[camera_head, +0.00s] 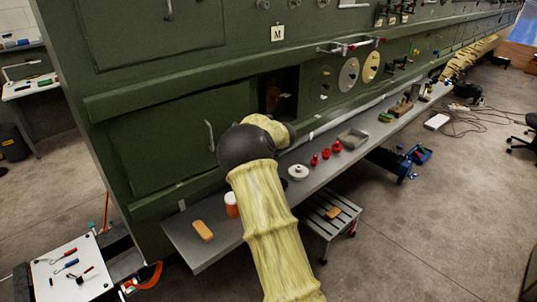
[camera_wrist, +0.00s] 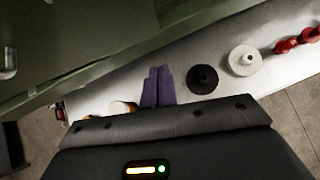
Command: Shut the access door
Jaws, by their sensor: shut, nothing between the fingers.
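The green fuselage wall has a large door panel (camera_head: 165,140) with an upright light handle (camera_head: 209,135) near its right edge. Right of it is a dark opening (camera_head: 278,92) with something reddish inside. I cannot tell whether the panel stands flush or ajar. My gripper (camera_wrist: 157,86) shows in the wrist view as two purple fingers pressed together, empty, above the light shelf. In the head view my own arm hides it. The wrist view also shows a green panel (camera_wrist: 80,35) at the upper left, apart from the fingers, and part of a handle (camera_wrist: 6,65) at the left edge.
A grey shelf (camera_head: 200,255) runs under the wall. It bears an orange-white jar (camera_head: 231,205), a tan block (camera_head: 202,230), a white disc part (camera_head: 298,172), red parts (camera_head: 326,153) and a tray (camera_head: 352,138). A step stool (camera_head: 330,215) stands below.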

